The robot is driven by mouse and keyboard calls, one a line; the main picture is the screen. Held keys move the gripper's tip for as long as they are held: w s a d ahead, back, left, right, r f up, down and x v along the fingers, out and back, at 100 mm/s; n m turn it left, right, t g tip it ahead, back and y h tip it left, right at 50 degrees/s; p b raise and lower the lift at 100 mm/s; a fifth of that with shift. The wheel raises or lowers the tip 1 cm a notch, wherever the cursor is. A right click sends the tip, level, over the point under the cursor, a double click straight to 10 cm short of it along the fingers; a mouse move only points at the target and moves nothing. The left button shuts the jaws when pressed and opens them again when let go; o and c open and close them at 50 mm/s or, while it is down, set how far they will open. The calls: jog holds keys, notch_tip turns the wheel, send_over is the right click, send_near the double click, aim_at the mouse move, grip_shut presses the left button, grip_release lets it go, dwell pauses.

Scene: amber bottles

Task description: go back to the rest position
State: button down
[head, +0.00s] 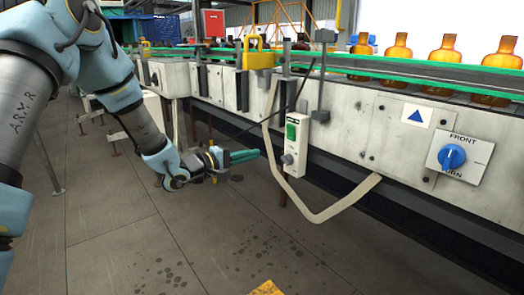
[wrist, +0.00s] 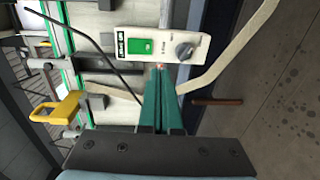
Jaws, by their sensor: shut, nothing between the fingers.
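My gripper (head: 258,154) has green fingers. In the head view it is left of the white switch box, in front of the conveyor's side and above the floor. In the wrist view the fingers (wrist: 163,70) are together and empty, with their tips just below the lower edge of the switch box (wrist: 163,44). I cannot tell whether the tips touch the box. The box has a green button (head: 291,131) and a grey knob (head: 287,159). My arm reaches in from the left of the head view.
The conveyor (head: 330,122) runs along the back and right, with several amber bottles (head: 446,50) on top. A blue rotary knob (head: 451,156) is on its side. A beige strap (head: 345,205) hangs below the switch box. A yellow padlock-like part (head: 258,53) is above. The floor (head: 130,250) in front is open.

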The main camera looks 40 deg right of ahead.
jog(key=shift+a+f, duration=0.1)
jog(key=shift+a, duration=0.8)
jog(key=w+a+f+t+y, duration=0.1)
jog(key=w+a+t+y, duration=0.3)
jog(key=w+a, duration=0.45)
jog(key=w+a+f+t+y, duration=0.1)
jog(key=w+a+t+y, duration=0.3)
jog(key=a, duration=0.7)
jog(key=w+a+y, duration=0.2)
jog(key=a+y, duration=0.2)
jog(key=a, duration=0.7)
jog(key=s+a+g+y, duration=0.5)
jog(key=s+a, duration=1.1)
jog(key=a, duration=0.3)
notch_tip(320, 180, up, 16)
jog(key=p, duration=1.5)
jog(key=shift+p, duration=0.4)
jog(key=shift+w, duration=0.1)
